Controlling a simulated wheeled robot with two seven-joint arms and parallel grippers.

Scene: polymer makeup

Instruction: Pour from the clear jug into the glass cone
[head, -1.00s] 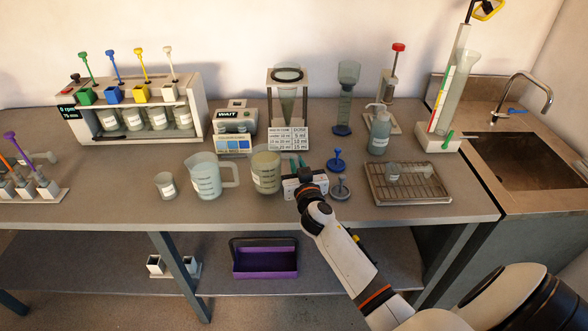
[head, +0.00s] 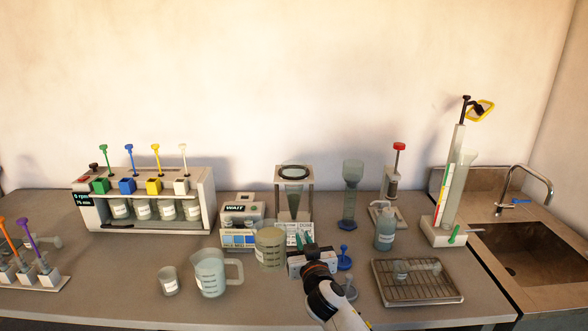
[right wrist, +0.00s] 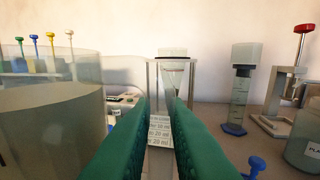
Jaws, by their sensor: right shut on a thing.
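A clear jug (head: 270,249) with cloudy, yellowish liquid is held upright, raised above the table. It fills the left of the right wrist view (right wrist: 50,130). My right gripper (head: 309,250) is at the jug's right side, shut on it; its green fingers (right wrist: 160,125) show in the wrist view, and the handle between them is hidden. The glass cone (head: 293,199) hangs point down in a white frame behind the jug. In the wrist view the cone (right wrist: 175,78) is straight ahead beyond the fingertips. The jug is apart from it. My left gripper is out of view.
Another jug (head: 210,274) and a small beaker (head: 169,281) stand at front left. A small balance-like device (head: 241,216) is left of the cone; a measuring cylinder (head: 350,195) is right of it. A wire rack (head: 415,292), bottle (head: 384,236) and sink (head: 525,250) lie further right.

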